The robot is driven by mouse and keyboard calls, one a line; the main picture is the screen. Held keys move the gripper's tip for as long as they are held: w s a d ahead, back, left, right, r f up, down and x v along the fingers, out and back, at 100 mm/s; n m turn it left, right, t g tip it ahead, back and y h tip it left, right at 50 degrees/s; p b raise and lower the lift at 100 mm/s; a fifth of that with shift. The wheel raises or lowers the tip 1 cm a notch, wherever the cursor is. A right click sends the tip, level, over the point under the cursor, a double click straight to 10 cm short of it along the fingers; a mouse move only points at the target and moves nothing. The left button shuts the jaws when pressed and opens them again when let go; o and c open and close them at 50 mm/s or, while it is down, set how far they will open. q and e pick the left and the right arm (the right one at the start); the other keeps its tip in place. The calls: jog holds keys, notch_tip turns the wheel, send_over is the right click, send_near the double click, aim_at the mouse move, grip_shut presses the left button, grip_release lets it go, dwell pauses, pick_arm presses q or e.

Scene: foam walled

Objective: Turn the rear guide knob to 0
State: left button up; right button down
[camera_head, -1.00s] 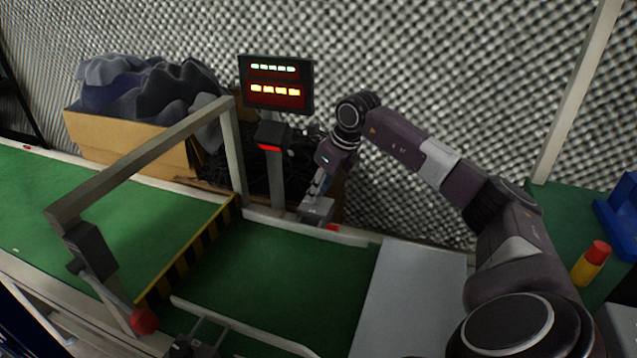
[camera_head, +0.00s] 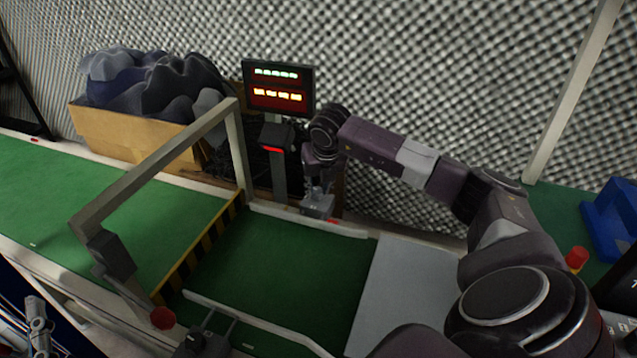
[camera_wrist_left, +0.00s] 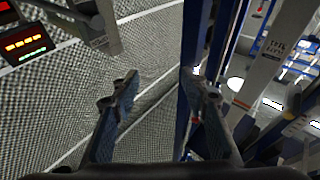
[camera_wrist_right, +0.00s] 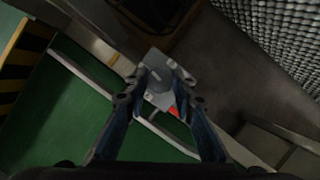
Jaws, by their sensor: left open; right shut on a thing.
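The rear guide knob (camera_wrist_right: 160,80) is a grey round knob on a light grey plate (camera_wrist_right: 152,62), seen in the right wrist view. A red mark (camera_wrist_right: 173,111) shows at the plate's edge. My right gripper (camera_wrist_right: 160,90) is shut on the knob, a finger on each side. In the head view this gripper (camera_head: 318,190) points down onto the grey knob block (camera_head: 317,208) at the rear guide rail (camera_head: 300,220). The fingers hide part of the knob, and its scale cannot be read. My left gripper (camera_wrist_left: 160,92) is open and empty in the left wrist view.
A display (camera_head: 278,88) with green and orange rows stands on a post behind the green belt (camera_head: 280,270). A grey frame (camera_head: 165,160) spans the belt to the left. A front guide rail (camera_head: 260,322) lies nearer. A cardboard box of dark cloth (camera_head: 125,138) stands behind.

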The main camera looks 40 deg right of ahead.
jog(key=m, duration=0.1)
jog(key=m+p, duration=0.1)
jog(key=shift+w+a+r+m+h, duration=0.1)
jog(key=shift+r+m+h, duration=0.05)
jog(key=shift+m+h, duration=0.2)
jog(key=m+g+h+p, duration=0.1)
jog(key=m, duration=0.2)
jog(key=shift+m+p, duration=0.25)
jog(key=shift+p, duration=0.15)
pick_arm(q)
notch_tip(320, 180, down, 17)
jog(key=s+a+g+y, duration=0.2)
jog(key=g, duration=0.6)
jog(key=shift+s+a+g+y, duration=0.3)
jog(key=shift+a+y, duration=0.1)
pick_arm(e)
jog(key=shift+g, duration=0.3)
jog(key=c, duration=1.6)
grip_release()
pick_arm(q)
jog(key=shift+r, duration=0.1)
